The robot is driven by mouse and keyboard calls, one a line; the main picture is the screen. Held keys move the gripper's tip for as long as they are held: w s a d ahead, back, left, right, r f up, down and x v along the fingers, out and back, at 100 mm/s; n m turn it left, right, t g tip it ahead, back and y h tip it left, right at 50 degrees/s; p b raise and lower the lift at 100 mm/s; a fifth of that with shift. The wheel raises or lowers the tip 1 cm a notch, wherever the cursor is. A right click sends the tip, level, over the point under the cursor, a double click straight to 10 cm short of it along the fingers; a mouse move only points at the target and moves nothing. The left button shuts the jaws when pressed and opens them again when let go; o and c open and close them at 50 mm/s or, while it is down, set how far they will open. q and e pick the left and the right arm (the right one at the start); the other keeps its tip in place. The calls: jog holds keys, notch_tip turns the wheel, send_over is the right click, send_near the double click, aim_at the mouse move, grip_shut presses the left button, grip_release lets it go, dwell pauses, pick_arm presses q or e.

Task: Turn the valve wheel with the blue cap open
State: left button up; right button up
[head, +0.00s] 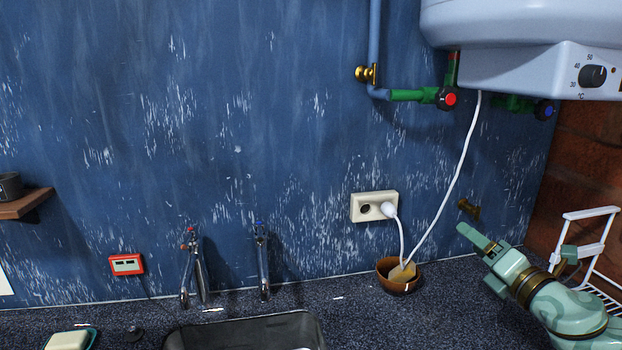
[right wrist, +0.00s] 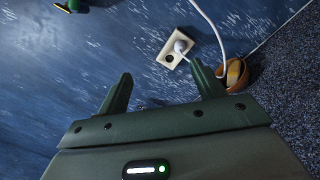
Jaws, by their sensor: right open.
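The valve wheel with the blue cap (head: 545,110) is on a green fitting (head: 512,103) under the white water heater (head: 500,75), at the upper right of the head view. The wheel looks dark, and the heater's edge is close above it. My right gripper (head: 478,257) is well below and left of the wheel, over the counter, apart from it. In the right wrist view its two fingers (right wrist: 163,75) are spread with nothing between them. The blue-capped wheel cannot be made out in that view. My left gripper is not in view.
A red-capped valve (head: 447,98) is left of the blue one. A white cable (head: 460,160) hangs from the heater to a brown bowl (head: 398,287). A white rack (head: 590,245) stands at right.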

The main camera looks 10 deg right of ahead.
jog(key=s+a+f+m+g+h, duration=0.25)
jog(key=s+a+f+m, duration=0.2)
jog(key=f+m, duration=0.3)
jog(key=s+a+f+m+g+h, duration=0.25)
jog(key=s+f+m, duration=0.35)
jog(key=f, duration=0.3)
jog(key=s+f+m+g+h, duration=0.1)
jog(key=s+f+m+g, duration=0.1)
jog(key=s+f+m, duration=0.3)
jog(key=s+a+f+m+g+h, duration=0.1)
jog(key=s+f+g, duration=0.15)
jog(key=s, duration=0.45)
jog(key=s+f+m+g+h, duration=0.1)
jog(key=s+f+m+g, duration=0.15)
jog(key=s, duration=0.45)
jog(key=s+a+f+g+y, duration=0.1)
jog(key=s+a+f+y, duration=0.1)
jog(key=f, duration=1)
jog(key=s+a+f+g+y, duration=0.1)
jog(key=s+a+f+g, duration=0.1)
jog(key=f, duration=1)
jog(key=s+f+m+g+y, duration=0.1)
jog(key=s+f+m+g, duration=0.2)
jog(key=s+f, duration=1.3)
jog(key=s, duration=0.4)
jog(key=shift+s+a+f+y, duration=0.25)
jog(key=shift+y, duration=0.15)
